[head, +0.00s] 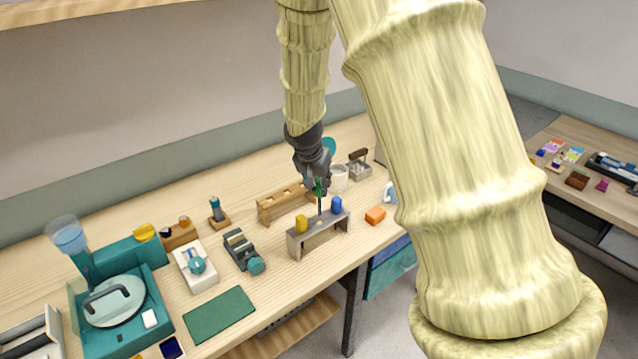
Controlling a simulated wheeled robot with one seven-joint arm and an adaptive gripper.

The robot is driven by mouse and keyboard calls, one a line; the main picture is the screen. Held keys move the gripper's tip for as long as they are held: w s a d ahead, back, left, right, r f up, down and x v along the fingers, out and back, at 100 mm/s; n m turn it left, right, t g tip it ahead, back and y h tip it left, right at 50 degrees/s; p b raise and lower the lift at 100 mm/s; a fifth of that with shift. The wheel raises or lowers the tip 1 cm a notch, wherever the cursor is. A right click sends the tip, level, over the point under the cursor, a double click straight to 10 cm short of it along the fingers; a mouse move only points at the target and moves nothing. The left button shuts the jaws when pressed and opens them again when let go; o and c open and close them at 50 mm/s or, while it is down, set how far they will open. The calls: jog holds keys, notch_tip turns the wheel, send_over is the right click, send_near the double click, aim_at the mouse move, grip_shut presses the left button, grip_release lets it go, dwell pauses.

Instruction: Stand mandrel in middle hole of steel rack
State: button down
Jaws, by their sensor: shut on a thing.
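The steel rack (296,246) is a grey bench-shaped stand near the front edge of the table. A yellow-handled piece (301,224) stands at its left end and a blue-handled piece (337,205) at its right end. The mandrel is about upright, between the yellow and blue pieces, over the middle of the rack. I cannot tell whether its tip is inside the middle hole.
A wooden rack (265,210) stands just behind. A white mug (338,178) and a small metal caddy (360,168) are behind right. A dark tool with a teal knob (256,265) is left.

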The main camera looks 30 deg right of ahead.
aim_at(319, 209)
jog(key=shift+f, duration=0.1)
jog(key=shift+f+b, duration=2.85)
jog(key=shift+f, duration=1.95)
jog(key=c, duration=1.1)
grip_release()
jog(key=shift+c, duration=0.2)
jog(key=v, duration=1.2)
